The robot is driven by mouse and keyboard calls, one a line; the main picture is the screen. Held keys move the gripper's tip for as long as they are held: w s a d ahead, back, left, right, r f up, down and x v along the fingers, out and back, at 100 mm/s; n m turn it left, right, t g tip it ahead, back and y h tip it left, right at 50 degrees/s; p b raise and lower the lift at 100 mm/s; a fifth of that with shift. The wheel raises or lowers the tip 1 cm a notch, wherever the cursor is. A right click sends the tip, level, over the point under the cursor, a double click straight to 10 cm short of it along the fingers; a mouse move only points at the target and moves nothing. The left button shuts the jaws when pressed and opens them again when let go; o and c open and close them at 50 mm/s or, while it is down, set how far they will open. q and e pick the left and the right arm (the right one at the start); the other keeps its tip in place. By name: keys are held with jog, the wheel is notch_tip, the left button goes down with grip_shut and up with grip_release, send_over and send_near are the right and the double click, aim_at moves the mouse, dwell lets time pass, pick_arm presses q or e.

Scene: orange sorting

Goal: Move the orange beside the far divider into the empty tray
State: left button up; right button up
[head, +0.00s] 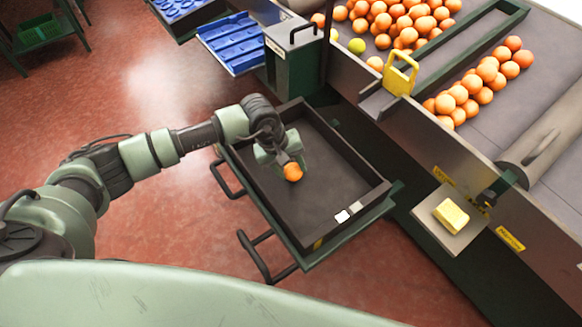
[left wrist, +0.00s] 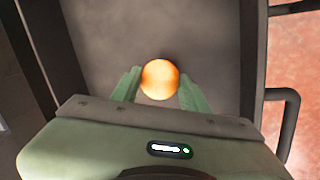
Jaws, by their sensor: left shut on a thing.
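My left gripper (head: 285,162) is shut on an orange (head: 293,172) and holds it over the dark tray (head: 240,165). In the left wrist view the orange (left wrist: 160,79) sits between the two green fingers of the left gripper (left wrist: 159,84), with the tray's grey floor behind it. I cannot tell how high the orange is above the tray floor. The tray holds no other orange in view; a small white label shows near its front right corner. The divider (head: 470,40) stands on the sorting table at the upper right. My right gripper is not in view.
A yellow handle (head: 402,72) stands at the table edge. A yellow block (head: 451,215) rests on a side plate. Blue trays (head: 232,42) are at the top.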

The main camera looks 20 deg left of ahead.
aim_at(290, 168)
pick_arm(q)
jog(key=shift+f+b, duration=0.35)
jog(key=shift+b, duration=0.05)
dwell(0.5)
jog(key=o, duration=1.9)
jog(key=shift+o, duration=0.2)
jog(key=shift+p+v, duration=1.45)
jog(key=shift+v, duration=1.1)
jog(key=shift+r, duration=0.1)
notch_tip(290, 168, up, 7)
jog(key=p, duration=0.3)
jog(key=shift+f, duration=0.25)
